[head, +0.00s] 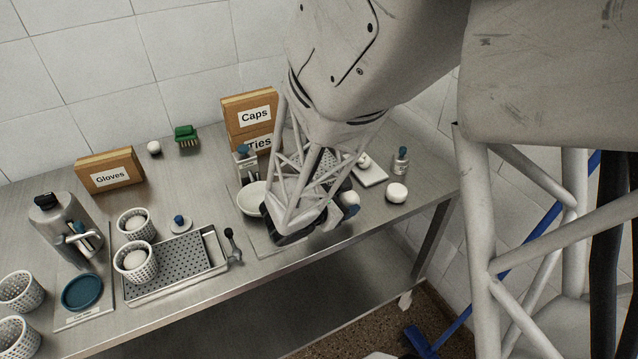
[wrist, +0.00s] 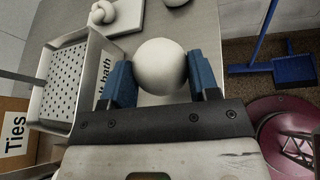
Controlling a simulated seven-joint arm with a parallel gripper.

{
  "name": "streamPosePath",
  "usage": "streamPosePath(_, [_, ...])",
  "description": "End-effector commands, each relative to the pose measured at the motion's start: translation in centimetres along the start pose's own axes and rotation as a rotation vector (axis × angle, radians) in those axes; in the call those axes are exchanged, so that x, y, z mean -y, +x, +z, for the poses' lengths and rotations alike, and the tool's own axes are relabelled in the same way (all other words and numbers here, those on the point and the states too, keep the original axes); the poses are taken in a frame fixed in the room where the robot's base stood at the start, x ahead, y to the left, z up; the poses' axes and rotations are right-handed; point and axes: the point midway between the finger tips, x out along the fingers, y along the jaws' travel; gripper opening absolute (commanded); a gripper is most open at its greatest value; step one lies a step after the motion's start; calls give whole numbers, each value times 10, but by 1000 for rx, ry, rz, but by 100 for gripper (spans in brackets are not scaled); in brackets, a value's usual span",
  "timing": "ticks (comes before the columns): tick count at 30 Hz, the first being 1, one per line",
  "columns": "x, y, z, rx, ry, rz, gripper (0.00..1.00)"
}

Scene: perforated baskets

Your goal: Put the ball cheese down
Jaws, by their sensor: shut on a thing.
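A smooth white ball cheese (wrist: 160,66) sits between the two blue fingers of my gripper (wrist: 162,77) in the wrist view, with a finger touching each side. My gripper is shut on it. In the head view my arm hides most of my gripper (head: 350,203), and only some white and blue shows beside the wrist, over the right part of the table. The gap between the ball and the table top cannot be told.
The steel table (head: 195,300) holds perforated baskets (head: 135,266), a perforated drain tray (head: 180,262), and a white bowl (head: 252,199). A loose white ball (head: 397,192) and a bottle (head: 400,162) stand right of my gripper. A knotted white piece (wrist: 118,14) lies on a board.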

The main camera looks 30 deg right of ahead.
Motion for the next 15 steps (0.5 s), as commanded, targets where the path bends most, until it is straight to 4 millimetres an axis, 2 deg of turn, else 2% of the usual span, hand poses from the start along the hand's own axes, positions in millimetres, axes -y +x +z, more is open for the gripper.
streamPosePath(4, [1, 2, -4, 0, -2, -1, 31])
streamPosePath(15, [8, 13, -31, 0, -1, 0, 31])
